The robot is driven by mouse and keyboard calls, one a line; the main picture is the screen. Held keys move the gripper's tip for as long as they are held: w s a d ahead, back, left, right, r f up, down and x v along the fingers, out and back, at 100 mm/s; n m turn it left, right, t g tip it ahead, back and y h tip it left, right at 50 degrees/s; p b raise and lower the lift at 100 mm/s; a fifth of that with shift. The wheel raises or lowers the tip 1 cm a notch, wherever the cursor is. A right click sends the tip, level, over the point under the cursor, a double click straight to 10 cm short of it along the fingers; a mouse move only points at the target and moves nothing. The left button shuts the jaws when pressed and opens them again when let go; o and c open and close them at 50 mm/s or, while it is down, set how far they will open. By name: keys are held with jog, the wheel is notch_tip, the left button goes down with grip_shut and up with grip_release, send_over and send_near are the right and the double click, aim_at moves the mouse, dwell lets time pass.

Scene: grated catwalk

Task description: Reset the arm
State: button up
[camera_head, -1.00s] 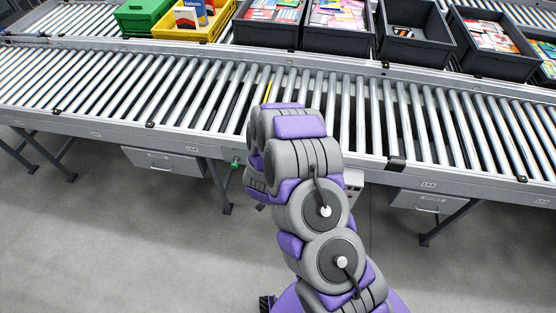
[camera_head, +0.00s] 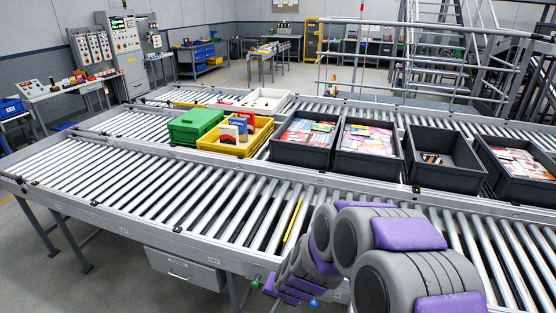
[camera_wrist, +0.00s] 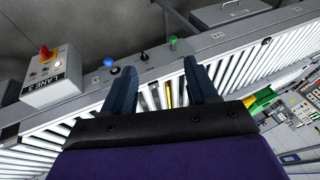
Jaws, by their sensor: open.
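My gripper (camera_wrist: 158,66) shows in the wrist view with its two dark blue fingers spread apart and nothing between them. The fingers are seen over the near edge of the roller conveyor (camera_wrist: 228,75); I cannot tell the height. In the head view my grey and purple arm fills the lower right in front of the conveyor (camera_head: 150,195); its fingers cannot be made out there.
A control box marked LANE 3 (camera_wrist: 55,78) and a green button (camera_wrist: 173,43) stand on the conveyor edge. A green crate (camera_head: 193,126), a yellow crate (camera_head: 262,138) and several black crates (camera_head: 300,157) sit on the back lane. A yellow strip (camera_head: 292,222) lies among the front rollers.

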jog(key=s+d+r+n+g+h, duration=0.1)
jog(key=s+d+r, duration=0.4)
jog(key=s, duration=0.5)
jog(key=s+d+r+n+g+h+b, duration=0.1)
jog(key=s+d+r+g, duration=0.2)
jog(key=s, duration=0.8)
jog(key=s+d+r+n+g+b, duration=0.1)
jog(key=s+d+r+g, duration=0.1)
jog(key=s+d+r, duration=0.4)
jog(key=s+r, duration=0.1)
jog(key=s, duration=0.4)
jog(key=shift+d+r+h, duration=0.35)
jog(key=shift+r+h, duration=0.05)
